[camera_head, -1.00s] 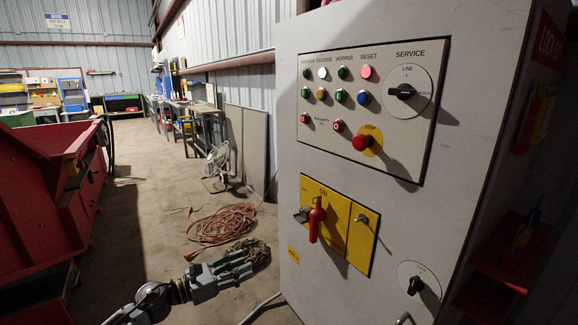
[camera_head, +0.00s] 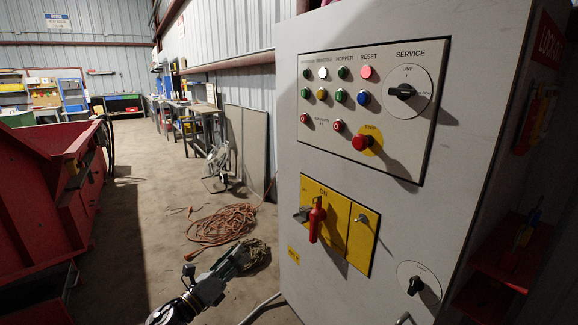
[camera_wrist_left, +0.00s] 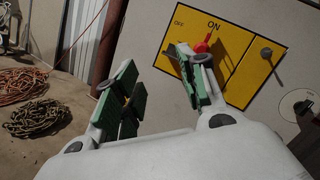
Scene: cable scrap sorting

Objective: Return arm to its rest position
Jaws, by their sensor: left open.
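My left gripper (camera_head: 240,258) shows at the bottom of the head view, left of the grey control cabinet (camera_head: 285,120). It is tilted, with its fingers toward the upper right. In the left wrist view its two green-padded fingers (camera_wrist_left: 155,85) are spread apart with nothing held between them. The cabinet's yellow switch plate (camera_head: 333,228) carries a red handle (camera_head: 316,220), which stands upright at the ON mark. In the left wrist view the handle (camera_wrist_left: 202,46) appears just beyond the right finger, partly hidden by it. My right gripper is in neither view.
Coiled orange cable (camera_head: 222,223) lies on the floor left of the cabinet, with a darker coil partly behind my gripper. A red machine (camera_head: 60,190) stands at the left. Workbenches (camera_head: 195,120) line the back wall. Open floor (camera_head: 135,225) lies between.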

